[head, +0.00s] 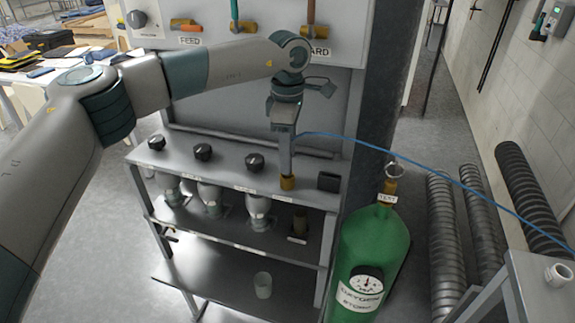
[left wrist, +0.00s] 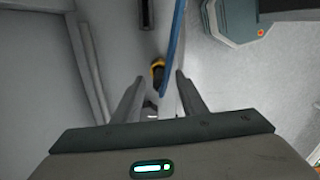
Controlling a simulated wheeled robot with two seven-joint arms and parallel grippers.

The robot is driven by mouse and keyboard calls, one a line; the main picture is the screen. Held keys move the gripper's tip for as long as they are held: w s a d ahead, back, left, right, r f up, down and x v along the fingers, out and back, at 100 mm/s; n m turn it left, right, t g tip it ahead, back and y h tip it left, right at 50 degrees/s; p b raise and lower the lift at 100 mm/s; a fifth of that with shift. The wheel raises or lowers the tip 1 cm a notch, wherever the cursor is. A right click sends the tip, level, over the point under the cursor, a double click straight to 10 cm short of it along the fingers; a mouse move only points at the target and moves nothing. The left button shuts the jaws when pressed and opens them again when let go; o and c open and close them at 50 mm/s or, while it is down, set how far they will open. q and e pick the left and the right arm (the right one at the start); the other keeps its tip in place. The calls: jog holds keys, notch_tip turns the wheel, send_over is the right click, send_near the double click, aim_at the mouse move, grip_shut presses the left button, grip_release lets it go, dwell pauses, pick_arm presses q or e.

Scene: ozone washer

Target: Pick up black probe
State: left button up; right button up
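My left gripper (head: 286,170) points down at the right part of the shelf unit's top, just above a brass-coloured fitting (head: 287,184). In the left wrist view its two fingers (left wrist: 160,90) stand apart. A dark piece with a yellow ring, which looks like the black probe (left wrist: 157,72), shows between and just beyond the fingertips. A blue cable (left wrist: 176,45) passes in front of it. In the head view the blue cable (head: 350,139) runs from the gripper to the right; the probe is hidden there. My right gripper is not in view.
Black knobs (head: 203,152) line the shelf top (head: 225,172), with a dark box (head: 328,181) right of the fitting. Glass vessels (head: 258,208) stand below. A green oxygen tank (head: 370,250) stands at right. A panel with valves (head: 245,27) rises behind.

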pick_arm(q)
jog(key=shift+f+p, duration=0.45)
jog(key=shift+f, duration=1)
grip_shut()
